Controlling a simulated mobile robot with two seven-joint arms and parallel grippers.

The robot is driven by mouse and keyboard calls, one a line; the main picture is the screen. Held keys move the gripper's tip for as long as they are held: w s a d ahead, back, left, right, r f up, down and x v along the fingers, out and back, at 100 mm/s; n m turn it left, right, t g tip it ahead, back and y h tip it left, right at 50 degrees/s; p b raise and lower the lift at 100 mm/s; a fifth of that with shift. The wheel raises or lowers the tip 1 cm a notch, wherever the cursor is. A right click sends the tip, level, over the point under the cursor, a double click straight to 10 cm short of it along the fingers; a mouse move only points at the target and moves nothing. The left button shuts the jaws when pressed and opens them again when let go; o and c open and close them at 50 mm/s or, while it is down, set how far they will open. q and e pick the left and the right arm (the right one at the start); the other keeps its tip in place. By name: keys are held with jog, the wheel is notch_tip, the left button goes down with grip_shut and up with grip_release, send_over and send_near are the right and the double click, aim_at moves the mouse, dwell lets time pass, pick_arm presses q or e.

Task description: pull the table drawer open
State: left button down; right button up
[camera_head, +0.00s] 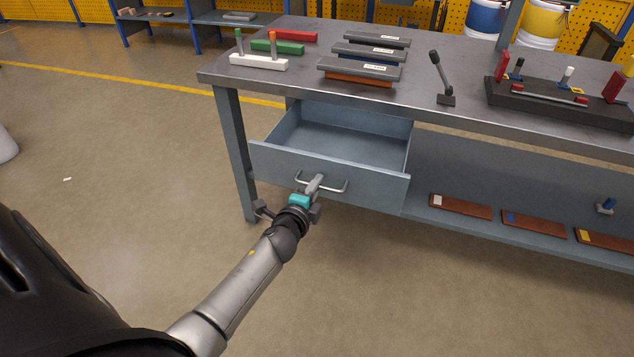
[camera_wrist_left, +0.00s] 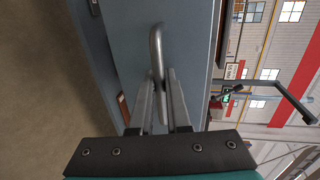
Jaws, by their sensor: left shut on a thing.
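The blue-grey table drawer (camera_head: 285,166) stands well out from under the tabletop, and its bare inside shows in the head view. It has a metal bar handle (camera_head: 334,190) on its front. My left gripper (camera_head: 313,184) is at that handle, with its fingers around the bar. In the left wrist view the fingers (camera_wrist_left: 162,95) are closed on the handle (camera_wrist_left: 155,45), which runs up between them against the drawer front (camera_wrist_left: 185,40). My right gripper is not in view.
The grey workbench (camera_head: 430,85) carries several dark bars, coloured blocks and a black fixture (camera_head: 560,103). A lower shelf (camera_head: 480,225) holds brown plates (camera_head: 460,206).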

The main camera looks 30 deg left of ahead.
pick_arm(q)
jog(key=shift+w, duration=0.1)
jog(key=c, duration=0.9)
grip_release()
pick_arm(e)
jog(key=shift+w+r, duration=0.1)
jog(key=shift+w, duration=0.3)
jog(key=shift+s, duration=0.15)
pick_arm(q)
jog(key=shift+s+d, duration=0.1)
jog(key=shift+s, duration=0.2)
jog(key=p+v, duration=0.3)
jog(key=v, duration=1.1)
jog(key=shift+s+r, duration=0.2)
jog(key=shift+s, duration=0.15)
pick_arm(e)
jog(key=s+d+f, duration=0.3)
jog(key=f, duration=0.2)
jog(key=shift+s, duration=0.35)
pick_arm(q)
jog(key=shift+f, duration=0.1)
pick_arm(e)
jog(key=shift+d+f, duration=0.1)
